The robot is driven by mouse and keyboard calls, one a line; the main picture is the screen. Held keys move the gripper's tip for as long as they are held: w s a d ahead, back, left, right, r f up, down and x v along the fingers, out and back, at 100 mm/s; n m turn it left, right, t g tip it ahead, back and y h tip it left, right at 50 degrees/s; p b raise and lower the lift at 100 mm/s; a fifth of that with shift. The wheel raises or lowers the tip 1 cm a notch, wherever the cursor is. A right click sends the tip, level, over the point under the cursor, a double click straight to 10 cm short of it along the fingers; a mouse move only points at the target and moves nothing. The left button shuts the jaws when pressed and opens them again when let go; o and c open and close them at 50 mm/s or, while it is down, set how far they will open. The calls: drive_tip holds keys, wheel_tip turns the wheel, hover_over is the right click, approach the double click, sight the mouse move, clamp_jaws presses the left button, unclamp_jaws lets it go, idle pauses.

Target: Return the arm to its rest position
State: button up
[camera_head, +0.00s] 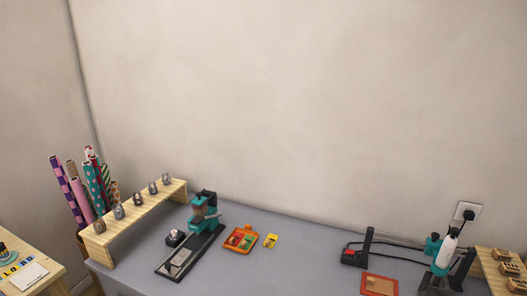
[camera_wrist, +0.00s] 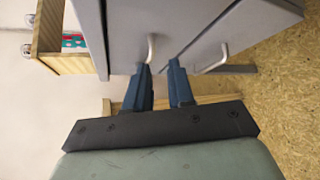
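My gripper (camera_wrist: 158,68) shows in the wrist view, with its two dark blue fingers apart and nothing between them. It is off the tabletop, in front of a grey cabinet (camera_wrist: 120,35) with pale drawer handles (camera_wrist: 152,50). I cannot tell how far the fingertips are from the drawer fronts. The arm and gripper do not show in the head view.
On the grey table (camera_head: 300,265) stand a wooden rack (camera_head: 102,246) with several stamps, a teal press (camera_head: 203,217), an orange tray (camera_head: 233,247), and a red-framed pad (camera_head: 366,288). A white-handled tool (camera_head: 446,252) stands at right. Speckled floor (camera_wrist: 285,110) is open in the wrist view.

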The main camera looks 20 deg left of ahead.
drive_tip(key=w+d+f+m+g+h, duration=0.25)
drive_tip(key=w+d+f+h, duration=0.2)
drive_tip(key=d+f, duration=0.6)
drive_tip(key=w+d+f+m+g+h, duration=0.1)
drive_tip(key=w+d+f+m+h, duration=0.45)
drive_tip(key=d, duration=0.85)
drive_tip(key=w+d+f+m+g+h, duration=0.1)
drive_tip(key=w+d+f+m+g, duration=0.2)
drive_tip(key=d, duration=0.9)
drive_tip(key=w+d+f+m+g+h, duration=0.1)
drive_tip(key=d+f+m+h, duration=0.3)
drive_tip(key=d, duration=0.8)
drive_tip(key=s+d+f+m+g+y, duration=0.1)
drive_tip(key=s+d+m+g, duration=0.2)
drive_tip(key=d, duration=0.6)
drive_tip(key=s+d+f+m+g+y, duration=0.1)
drive_tip(key=s+d+f+m+g, duration=0.15)
drive_tip(key=d, duration=0.65)
drive_tip(key=s+d+r+m+g+y, duration=0.1)
drive_tip(key=s+d+m+g+y, duration=0.1)
drive_tip(key=s+d+m, duration=0.2)
drive_tip(key=s+d+r+m+g+y, duration=0.2)
drive_tip(key=s+d+m, duration=0.3)
drive_tip(key=s, duration=0.5)
drive_tip(key=shift+s+d+g, duration=0.35)
drive_tip(key=shift+d+g, duration=0.25)
drive_tip(key=shift+g, duration=0.1)
drive_tip(key=shift+r+m, duration=0.1)
drive_tip(key=shift+m, duration=0.15)
